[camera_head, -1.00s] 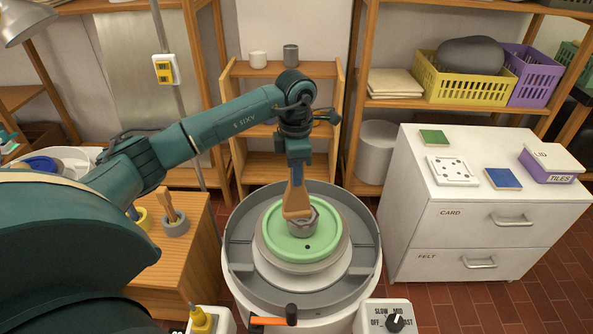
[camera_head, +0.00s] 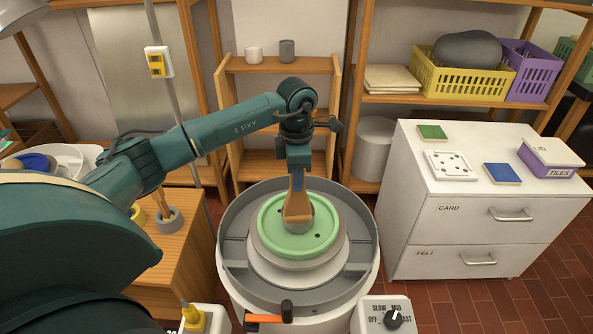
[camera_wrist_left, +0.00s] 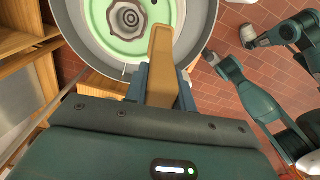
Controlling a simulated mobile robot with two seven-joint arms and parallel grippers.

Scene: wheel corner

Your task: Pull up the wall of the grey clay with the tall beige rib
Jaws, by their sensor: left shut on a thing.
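My left gripper (camera_head: 298,172) is shut on the tall beige rib (camera_head: 298,204) and holds it upright, its broad end down, over the wheel. In the left wrist view the rib (camera_wrist_left: 163,65) reaches out from between the fingers (camera_wrist_left: 162,85). The grey clay (camera_wrist_left: 130,17) is a small ring-shaped form with an open middle, at the centre of the green bat (camera_head: 276,234). In the head view the rib hides much of it. The rib's end is right beside the clay's outer wall; I cannot tell whether they touch.
The grey splash pan (camera_head: 233,262) surrounds the bat. An orange-handled lever (camera_head: 265,318) and a speed-knob box (camera_head: 383,316) are at the front. A wooden side table (camera_head: 185,245) with tool pots stands left, a white cabinet (camera_head: 470,215) right.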

